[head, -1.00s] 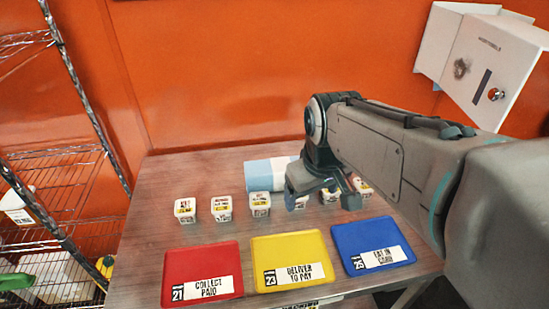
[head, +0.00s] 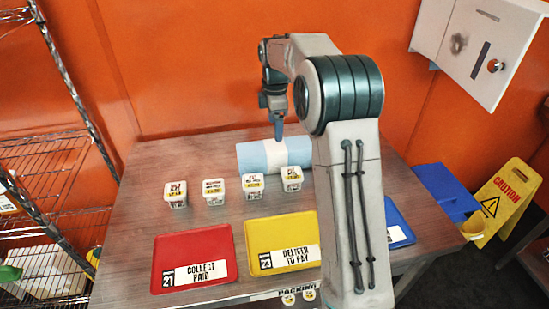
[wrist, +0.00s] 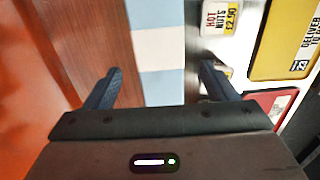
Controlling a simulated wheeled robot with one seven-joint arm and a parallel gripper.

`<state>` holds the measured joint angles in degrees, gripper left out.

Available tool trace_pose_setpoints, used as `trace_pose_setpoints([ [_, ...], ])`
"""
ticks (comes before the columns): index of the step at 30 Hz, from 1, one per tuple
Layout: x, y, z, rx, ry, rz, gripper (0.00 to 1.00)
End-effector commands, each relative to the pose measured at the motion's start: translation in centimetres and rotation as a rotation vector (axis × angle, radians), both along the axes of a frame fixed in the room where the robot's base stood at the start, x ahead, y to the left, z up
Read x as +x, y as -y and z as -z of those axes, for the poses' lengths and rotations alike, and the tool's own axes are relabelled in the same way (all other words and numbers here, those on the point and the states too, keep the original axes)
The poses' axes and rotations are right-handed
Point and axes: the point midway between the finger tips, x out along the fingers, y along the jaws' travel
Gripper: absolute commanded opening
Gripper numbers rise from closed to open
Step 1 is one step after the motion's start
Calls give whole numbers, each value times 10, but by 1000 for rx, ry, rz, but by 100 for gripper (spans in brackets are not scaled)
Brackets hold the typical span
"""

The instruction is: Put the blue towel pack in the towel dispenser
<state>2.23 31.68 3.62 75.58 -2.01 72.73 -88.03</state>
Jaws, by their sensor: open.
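The blue towel pack (head: 257,156) is a light blue roll-shaped bundle with a white band around its middle. It lies on its side at the back of the table. My gripper (head: 277,128) is open and empty, pointing down over the pack near the band. In the wrist view, the pack (wrist: 155,17) runs between the two spread fingers of my gripper (wrist: 160,78); I cannot tell the exact height gap. The likely towel dispenser (head: 462,50) is a white wall box at the upper right, with a dark slot and a round knob. Its inside is hidden.
Several small labelled tubs (head: 214,193) stand in a row just in front of the pack. Red (head: 192,258) and yellow (head: 284,245) trays lie nearer; a blue tray (head: 397,222) is partly behind my arm. A wire shelf (head: 50,165) stands left, a yellow caution sign (head: 498,203) right.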

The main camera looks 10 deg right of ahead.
Motion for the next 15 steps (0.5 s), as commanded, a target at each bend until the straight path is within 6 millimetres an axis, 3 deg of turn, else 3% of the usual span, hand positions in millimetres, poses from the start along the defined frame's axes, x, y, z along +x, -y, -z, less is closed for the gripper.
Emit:
trace_pose_setpoints([
  [9, 1, 0, 55, 0, -7, -11, 79],
  [15, 1, 0, 82, 1, -4, -10, 79],
])
